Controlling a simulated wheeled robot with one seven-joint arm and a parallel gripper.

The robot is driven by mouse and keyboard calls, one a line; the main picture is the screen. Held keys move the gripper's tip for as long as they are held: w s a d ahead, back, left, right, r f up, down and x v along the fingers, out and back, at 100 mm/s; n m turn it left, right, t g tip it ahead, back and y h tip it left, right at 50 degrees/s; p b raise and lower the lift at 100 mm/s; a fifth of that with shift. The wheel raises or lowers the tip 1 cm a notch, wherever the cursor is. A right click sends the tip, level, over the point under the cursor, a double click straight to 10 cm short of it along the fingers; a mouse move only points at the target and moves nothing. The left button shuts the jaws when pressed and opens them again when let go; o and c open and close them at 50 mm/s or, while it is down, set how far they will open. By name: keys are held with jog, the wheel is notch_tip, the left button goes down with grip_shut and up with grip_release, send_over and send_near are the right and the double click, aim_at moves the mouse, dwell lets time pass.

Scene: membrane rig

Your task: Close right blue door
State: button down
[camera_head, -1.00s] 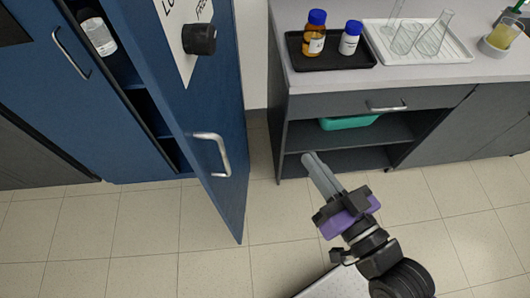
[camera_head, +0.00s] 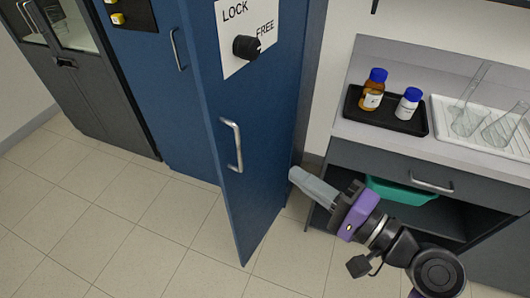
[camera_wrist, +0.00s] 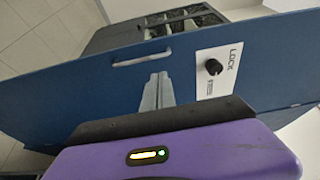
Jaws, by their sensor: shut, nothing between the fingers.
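The right blue door (camera_head: 250,150) stands swung out from the blue cabinet in the head view. It carries a silver bar handle (camera_head: 232,146), and a black knob (camera_head: 246,48) on a white LOCK/FREE plate. My gripper (camera_head: 293,174) is shut and empty, just right of the door in the head view. In the wrist view the door (camera_wrist: 90,95) spans the picture, with the handle (camera_wrist: 142,58) and the knob (camera_wrist: 213,67) to either side of my fingertips (camera_wrist: 162,76). I cannot tell whether the fingertips touch the door.
A grey counter unit (camera_head: 430,160) with open shelves is close on the right, holding a black tray (camera_head: 385,118) with two bottles and a white rack (camera_head: 490,130) of glassware. A dark cabinet (camera_head: 105,75) stands at left. The tiled floor (camera_head: 120,220) in front is clear.

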jog(key=p, duration=0.3)
send_near(238, 137)
jog(key=x, duration=0.7)
